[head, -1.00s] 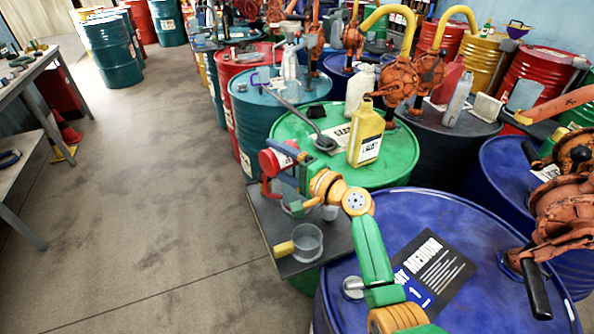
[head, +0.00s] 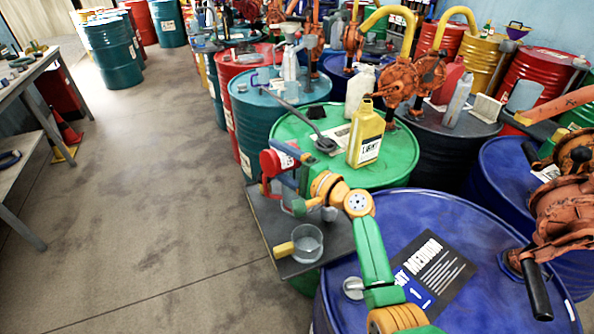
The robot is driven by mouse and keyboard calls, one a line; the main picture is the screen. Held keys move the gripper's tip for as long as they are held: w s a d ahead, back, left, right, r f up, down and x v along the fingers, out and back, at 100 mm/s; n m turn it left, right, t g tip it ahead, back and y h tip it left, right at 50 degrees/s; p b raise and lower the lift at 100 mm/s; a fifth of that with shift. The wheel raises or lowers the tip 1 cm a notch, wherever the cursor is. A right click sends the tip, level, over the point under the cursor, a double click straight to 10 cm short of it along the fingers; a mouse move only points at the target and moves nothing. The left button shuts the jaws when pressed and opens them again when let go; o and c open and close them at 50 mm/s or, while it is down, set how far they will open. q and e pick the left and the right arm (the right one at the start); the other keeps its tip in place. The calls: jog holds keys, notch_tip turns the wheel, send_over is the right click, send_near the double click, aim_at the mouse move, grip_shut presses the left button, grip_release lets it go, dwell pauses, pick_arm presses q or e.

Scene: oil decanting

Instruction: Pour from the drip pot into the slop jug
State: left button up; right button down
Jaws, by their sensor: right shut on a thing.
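The slop jug (head: 308,243) is a clear, open jug with a yellow handle pointing left. It stands on a dark grey shelf (head: 258,214) beside the drums. My right arm comes in from the bottom right, and its gripper (head: 289,196) is over the far part of this shelf, up and left of the jug. It is shut on what looks like the drip pot (head: 295,207), a small greyish vessel. My wrist and fingers hide most of the pot, so its tilt and contents cannot be told. My left gripper is not in view.
A blue drum (head: 455,220) fills the near right, with a dark label card (head: 440,268) on top. A green drum (head: 400,165) behind it bears a yellow oil bottle (head: 366,135). Orange pumps (head: 402,80) stand on drums further back. The floor on the left is open.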

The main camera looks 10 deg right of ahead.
jog(key=shift+d+r+m, duration=0.1)
jog(key=shift+r+m, duration=0.2)
jog(key=shift+m, duration=0.3)
jog(key=shift+w+d+r+m+p, duration=0.1)
jog(key=shift+d+m+p, duration=0.05)
jog(key=shift+m+p, duration=0.25)
jog(key=shift+r, duration=0.1)
